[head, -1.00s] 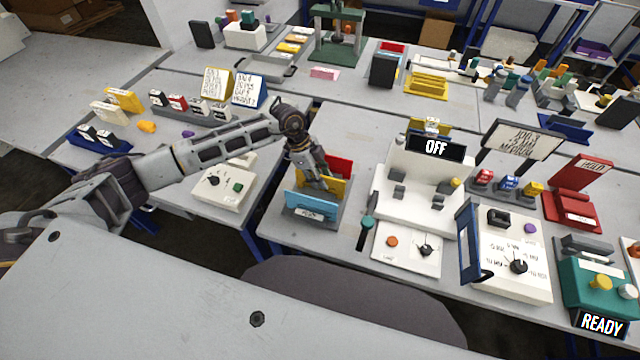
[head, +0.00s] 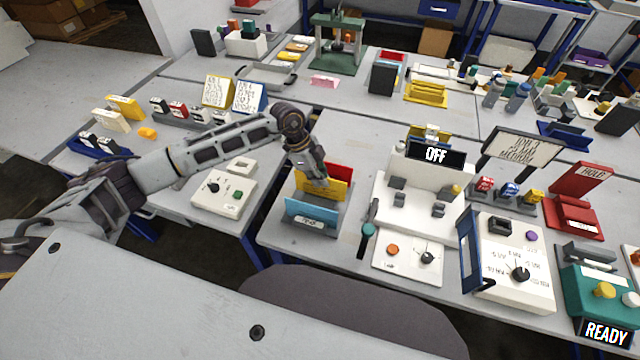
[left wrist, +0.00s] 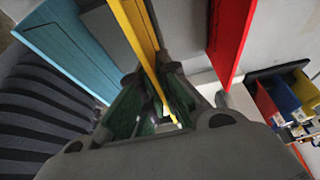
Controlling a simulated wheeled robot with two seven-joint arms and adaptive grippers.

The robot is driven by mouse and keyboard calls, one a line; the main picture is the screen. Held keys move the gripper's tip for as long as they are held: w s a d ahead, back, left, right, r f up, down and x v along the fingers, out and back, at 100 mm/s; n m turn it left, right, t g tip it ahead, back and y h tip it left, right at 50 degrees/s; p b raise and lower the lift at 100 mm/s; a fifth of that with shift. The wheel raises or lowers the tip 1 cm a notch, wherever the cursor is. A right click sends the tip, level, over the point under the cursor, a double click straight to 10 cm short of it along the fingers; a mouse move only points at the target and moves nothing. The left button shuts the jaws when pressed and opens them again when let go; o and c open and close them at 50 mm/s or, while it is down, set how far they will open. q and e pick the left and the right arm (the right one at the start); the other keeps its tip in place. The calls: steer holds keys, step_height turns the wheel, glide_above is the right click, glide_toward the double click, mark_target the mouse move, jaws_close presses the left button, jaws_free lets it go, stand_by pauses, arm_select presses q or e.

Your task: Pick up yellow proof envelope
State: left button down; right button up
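The yellow proof envelope (head: 335,188) stands upright in a grey rack (head: 337,217), between a light-blue panel (head: 310,214) and a red panel (head: 341,170). My left gripper (head: 321,182) points down at its top edge. In the left wrist view the yellow envelope (left wrist: 137,25) runs between the green-padded fingers (left wrist: 153,78). The fingertips lie close on both sides of it and appear shut on it. The envelope still sits in the rack. The light-blue panel (left wrist: 65,45) and the red panel (left wrist: 230,35) stand apart from the fingers. My right gripper is not in view.
A white machine with an OFF display (head: 436,155) stands right of the rack. A white control box (head: 224,190) is on the table to its left, beyond a gap between tables. A grey chair back (head: 340,300) is in front.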

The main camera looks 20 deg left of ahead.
arm_select(q)
steer(key=shift+r+b, duration=0.35)
steer(key=shift+r, duration=3.25)
